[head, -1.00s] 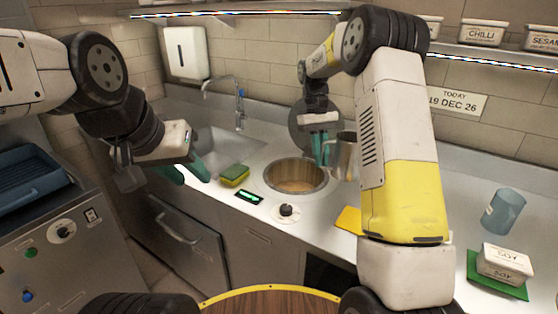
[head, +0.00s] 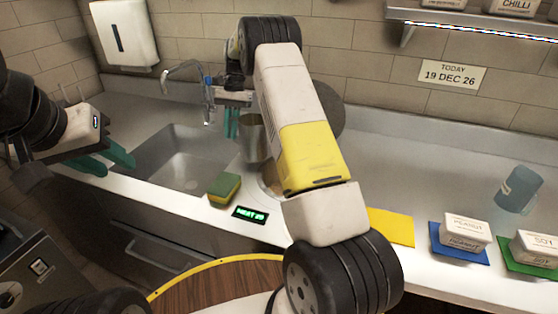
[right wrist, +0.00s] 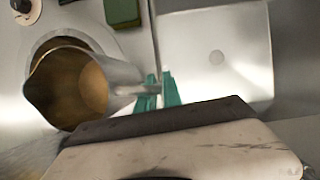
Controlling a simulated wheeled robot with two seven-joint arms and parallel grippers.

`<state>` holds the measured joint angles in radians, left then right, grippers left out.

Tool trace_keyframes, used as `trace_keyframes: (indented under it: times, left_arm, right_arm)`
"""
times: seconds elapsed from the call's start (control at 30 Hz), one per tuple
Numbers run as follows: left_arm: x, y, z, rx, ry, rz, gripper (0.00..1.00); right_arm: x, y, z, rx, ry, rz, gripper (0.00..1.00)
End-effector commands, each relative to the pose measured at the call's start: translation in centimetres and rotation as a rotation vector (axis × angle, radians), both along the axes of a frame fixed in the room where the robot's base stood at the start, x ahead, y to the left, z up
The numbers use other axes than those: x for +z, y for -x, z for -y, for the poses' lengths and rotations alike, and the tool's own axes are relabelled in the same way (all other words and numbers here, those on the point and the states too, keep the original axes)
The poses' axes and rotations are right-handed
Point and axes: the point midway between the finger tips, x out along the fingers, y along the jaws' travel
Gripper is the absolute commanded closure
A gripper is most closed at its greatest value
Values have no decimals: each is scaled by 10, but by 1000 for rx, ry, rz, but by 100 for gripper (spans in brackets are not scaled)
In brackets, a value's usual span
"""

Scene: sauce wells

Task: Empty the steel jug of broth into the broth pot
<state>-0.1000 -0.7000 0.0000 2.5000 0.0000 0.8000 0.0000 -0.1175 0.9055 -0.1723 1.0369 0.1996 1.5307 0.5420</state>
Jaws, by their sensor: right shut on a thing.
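The steel jug (head: 251,140) is in my right gripper, above the back left of the broth pot. In the right wrist view I look into the mouth of the jug (right wrist: 68,82); a brown surface shows inside, and I cannot tell how much broth it is. My right gripper (head: 231,122) is shut on its handle, and its teal fingers show in the right wrist view (right wrist: 160,92). The broth pot (head: 267,186) is mostly hidden behind my right arm; its rim shows partly behind the jug (right wrist: 42,47). My left gripper (head: 104,162) is open and empty, left of the sink.
The sink (head: 180,160) with its tap (head: 190,72) lies left of the pot. A sponge (head: 224,188) and a lit display (head: 249,214) are at the counter's front. A yellow mat (head: 390,227), labelled tubs (head: 465,232) and a blue cup (head: 517,188) stand to the right.

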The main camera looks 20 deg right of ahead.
Motion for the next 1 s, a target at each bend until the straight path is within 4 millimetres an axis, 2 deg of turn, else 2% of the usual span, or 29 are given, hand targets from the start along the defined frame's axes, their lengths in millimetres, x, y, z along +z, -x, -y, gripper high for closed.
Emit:
trace_keyframes:
  times: [0.1,0.43,1.0]
  left_arm:
    - [0,0,0,0,0,0,64]
    - [0,0,0,0,0,0,64]
    - [0,0,0,0,0,0,64]
  right_arm:
    - [-2,-5,-3,-44,0,-3,100]
    - [1,-4,-2,-35,-12,6,100]
    - [30,8,9,-27,-186,182,100]
